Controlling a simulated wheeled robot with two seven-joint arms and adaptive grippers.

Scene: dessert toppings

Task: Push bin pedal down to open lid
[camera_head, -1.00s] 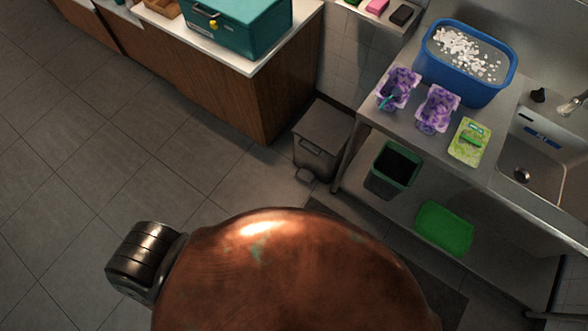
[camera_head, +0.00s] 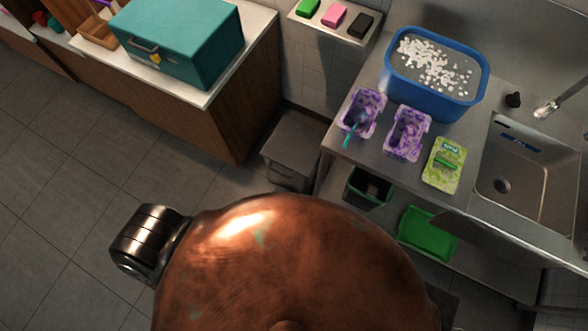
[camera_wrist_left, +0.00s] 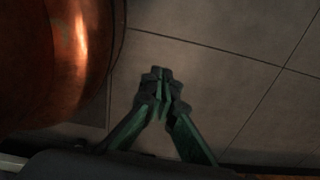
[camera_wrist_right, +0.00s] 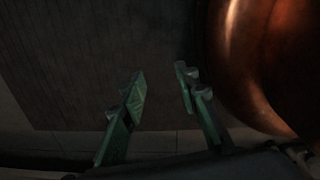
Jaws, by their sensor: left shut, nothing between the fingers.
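The grey bin (camera_head: 292,150) stands on the floor between the wooden cabinet and the steel sink table in the head view. Its lid looks closed and flat. My rounded copper body covers its lower front, so the pedal is hidden. My left gripper (camera_wrist_left: 160,85) is shut and empty over bare floor tiles in the left wrist view. My right gripper (camera_wrist_right: 161,82) is open and empty over a dark mat in the right wrist view. Neither gripper shows in the head view, and neither wrist view shows the bin.
The wooden cabinet (camera_head: 205,122) bears a teal box (camera_head: 190,45). The steel table (camera_head: 330,165) bears a blue tub (camera_head: 435,100) and purple containers. A green-rimmed bin (camera_head: 352,193) and a green tray (camera_head: 427,240) sit beneath. Floor (camera_head: 60,190) is clear at left.

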